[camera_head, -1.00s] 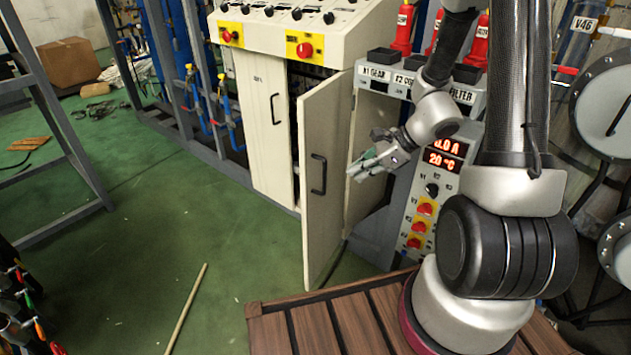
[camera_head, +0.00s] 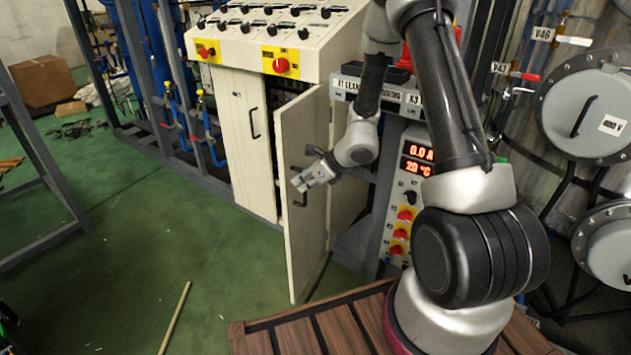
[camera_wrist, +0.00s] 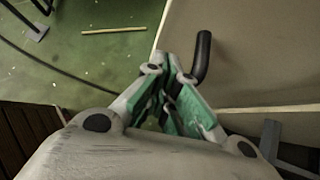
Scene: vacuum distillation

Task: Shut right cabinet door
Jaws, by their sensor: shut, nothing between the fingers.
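The right cabinet door (camera_head: 308,215) is cream-coloured and stands ajar, swung out from the control cabinet. Its black handle (camera_head: 299,186) is on its outer face; it also shows in the wrist view (camera_wrist: 202,57). My gripper (camera_head: 300,184) is shut and empty, at the door around handle height, and covers part of the handle. In the wrist view my gripper (camera_wrist: 172,68) has its green-padded fingers together, just left of the handle and over the door's edge. I cannot tell whether the fingers touch the door. The left cabinet door (camera_head: 245,140) is closed.
The cabinet's sloped panel (camera_head: 270,30) has knobs and red buttons. A grey instrument unit (camera_head: 405,190) with red displays stands right of the door. A wooden platform (camera_head: 300,335) is below. A stick (camera_head: 174,318) lies on the open green floor at left.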

